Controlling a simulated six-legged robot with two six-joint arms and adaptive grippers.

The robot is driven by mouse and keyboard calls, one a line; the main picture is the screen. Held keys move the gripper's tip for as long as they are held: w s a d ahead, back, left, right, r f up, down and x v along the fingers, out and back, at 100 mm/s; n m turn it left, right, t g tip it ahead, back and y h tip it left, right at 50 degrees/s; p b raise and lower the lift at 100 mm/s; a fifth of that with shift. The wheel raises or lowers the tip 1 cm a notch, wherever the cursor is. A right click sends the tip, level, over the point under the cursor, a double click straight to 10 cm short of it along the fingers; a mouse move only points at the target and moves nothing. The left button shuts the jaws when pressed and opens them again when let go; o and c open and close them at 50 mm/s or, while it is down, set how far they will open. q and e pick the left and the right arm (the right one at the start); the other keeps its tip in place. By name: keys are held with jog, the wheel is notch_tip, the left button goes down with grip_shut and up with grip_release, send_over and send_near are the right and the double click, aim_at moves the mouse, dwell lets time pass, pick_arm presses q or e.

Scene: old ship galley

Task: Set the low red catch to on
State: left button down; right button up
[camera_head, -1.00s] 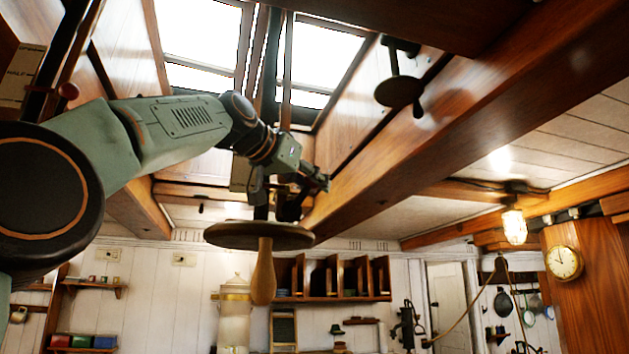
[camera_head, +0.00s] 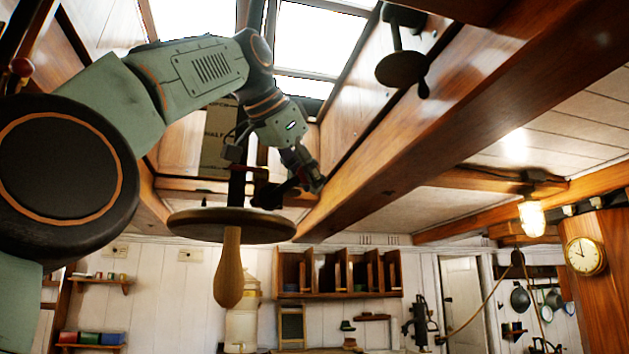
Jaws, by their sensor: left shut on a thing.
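My left gripper (camera_head: 300,172) is up by the dark shaft (camera_head: 236,185) of a hanging round wooden wheel (camera_head: 232,226), just above the wheel and right of the shaft. It is shut on a dark part there; its fingers hide much of this part. A small red bar (camera_head: 251,169) crosses beside the shaft, left of the gripper; I cannot tell if it is the low red catch. No on marking is readable. My right gripper is not in view.
A wooden handle (camera_head: 229,268) hangs below the wheel. A heavy wooden beam (camera_head: 440,125) runs overhead on the right, with a dark disc fitting (camera_head: 400,69) beside it. Skylight panes are above. Shelves, a lit lamp (camera_head: 532,217) and a clock (camera_head: 586,256) are farther back.

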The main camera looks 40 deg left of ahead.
pick_arm(q)
jog(key=shift+s+d, duration=0.1)
jog(key=shift+s, duration=0.05)
jog(key=shift+f+g+y, duration=0.25)
jog(key=shift+g+y, duration=0.05)
jog(key=shift+g, duration=0.1)
dwell(1.4)
jog(key=c, duration=1.4)
grip_release()
jog(key=shift+c, duration=0.2)
jog(key=shift+o, duration=1.1)
jog(key=shift+s+d+r, duration=0.15)
jog(key=shift+s+d, duration=0.05)
jog(key=shift+s, duration=0.15)
jog(key=shift+w, duration=0.3)
jog(key=shift+a, duration=0.1)
